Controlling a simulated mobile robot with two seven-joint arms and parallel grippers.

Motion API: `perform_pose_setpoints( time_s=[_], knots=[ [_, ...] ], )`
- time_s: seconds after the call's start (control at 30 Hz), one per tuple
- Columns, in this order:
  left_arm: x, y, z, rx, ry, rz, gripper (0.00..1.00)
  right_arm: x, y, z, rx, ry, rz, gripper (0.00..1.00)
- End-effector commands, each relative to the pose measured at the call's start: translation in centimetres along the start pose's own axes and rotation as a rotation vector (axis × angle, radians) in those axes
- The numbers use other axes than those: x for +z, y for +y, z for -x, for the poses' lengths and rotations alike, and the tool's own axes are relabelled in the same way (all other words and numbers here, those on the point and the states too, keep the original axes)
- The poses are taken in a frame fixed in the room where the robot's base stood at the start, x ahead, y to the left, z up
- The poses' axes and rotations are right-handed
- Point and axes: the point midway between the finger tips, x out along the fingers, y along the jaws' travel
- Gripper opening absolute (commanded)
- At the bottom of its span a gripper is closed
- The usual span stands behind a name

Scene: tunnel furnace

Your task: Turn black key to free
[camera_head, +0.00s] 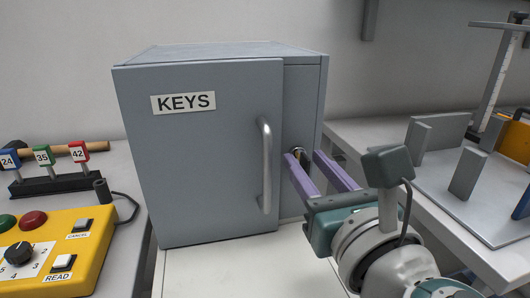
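A grey cabinet (205,150) labelled KEYS stands in the middle with its door shut. A small dark key (299,152) with a brass-coloured part beside it shows on the narrow panel right of the door. It is partly hidden by a finger, so its turn angle cannot be told. My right gripper (303,157) has two purple fingers, spread apart, with their tips at the key, one on each side. A gap shows between the key and the right finger; contact with the left finger cannot be told. My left gripper is not in view.
The cabinet door's vertical handle (265,165) is just left of the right gripper. A yellow control box (70,245) and a black rack (55,184) with numbered tags are at left. A grey fixture (480,195) stands on the right table. The white surface before the cabinet is clear.

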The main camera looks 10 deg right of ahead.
Motion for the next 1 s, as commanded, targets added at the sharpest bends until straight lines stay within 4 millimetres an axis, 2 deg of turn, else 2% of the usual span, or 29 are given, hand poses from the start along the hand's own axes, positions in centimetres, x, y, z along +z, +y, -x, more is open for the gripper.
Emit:
perform_pose_setpoints(
  time_s=[0.23, 0.6, 1.0],
  knots=[
    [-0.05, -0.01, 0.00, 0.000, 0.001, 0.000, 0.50, 0.01, -0.02, -0.12, 0.000, 0.000, -0.001, 0.38],
    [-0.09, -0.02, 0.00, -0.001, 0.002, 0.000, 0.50, 0.00, -0.03, -0.09, -0.001, 0.000, -0.001, 0.00],
    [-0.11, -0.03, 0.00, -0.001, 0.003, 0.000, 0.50, 0.01, -0.03, -0.08, -0.001, 0.000, -0.001, 0.00]
  ],
)
